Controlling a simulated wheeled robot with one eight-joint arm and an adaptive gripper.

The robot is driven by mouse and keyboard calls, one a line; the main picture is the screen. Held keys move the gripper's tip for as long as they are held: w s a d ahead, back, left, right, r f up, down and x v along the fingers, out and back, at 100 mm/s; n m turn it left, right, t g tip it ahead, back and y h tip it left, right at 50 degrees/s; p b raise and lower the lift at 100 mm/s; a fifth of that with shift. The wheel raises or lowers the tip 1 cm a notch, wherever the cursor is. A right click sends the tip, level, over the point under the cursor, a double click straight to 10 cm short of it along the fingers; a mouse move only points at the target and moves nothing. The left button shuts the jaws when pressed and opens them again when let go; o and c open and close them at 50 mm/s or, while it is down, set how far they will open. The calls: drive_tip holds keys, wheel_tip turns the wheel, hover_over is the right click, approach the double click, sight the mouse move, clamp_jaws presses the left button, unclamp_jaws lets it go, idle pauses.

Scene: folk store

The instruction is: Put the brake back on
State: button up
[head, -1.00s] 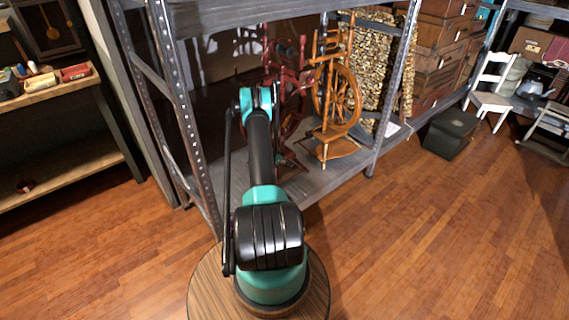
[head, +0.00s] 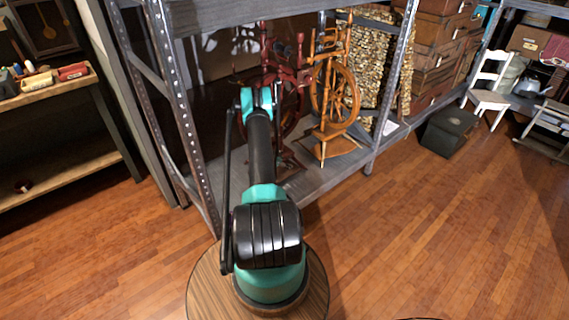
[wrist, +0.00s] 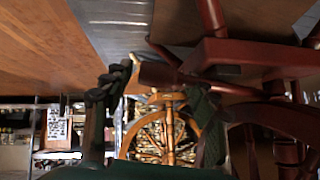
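A dark red spinning wheel (head: 291,108) stands on the lower shelf behind the end of my arm in the head view, partly hidden by it. In the wrist view its red wooden frame (wrist: 255,58) fills the upper right, close to the camera. My gripper (wrist: 155,92) has its two dark fingers well apart there. The end of a red wooden rod (wrist: 158,75) shows between the fingertips; I cannot tell whether a finger touches it. I cannot make out a brake part for certain. In the head view the gripper is hidden.
An orange-brown spinning wheel (head: 334,95) stands to the right on the same grey metal shelf (head: 318,183); it also shows in the wrist view (wrist: 168,128). A shelf upright (head: 187,115) stands left of my arm. The wooden floor (head: 440,225) at right is clear.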

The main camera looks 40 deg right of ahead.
sight(285, 162)
drive_tip(key=shift+r, duration=0.15)
wheel_tip(285, 162, up, 10)
drive_tip(key=shift+f, duration=0.1)
idle(0.6)
idle(0.8)
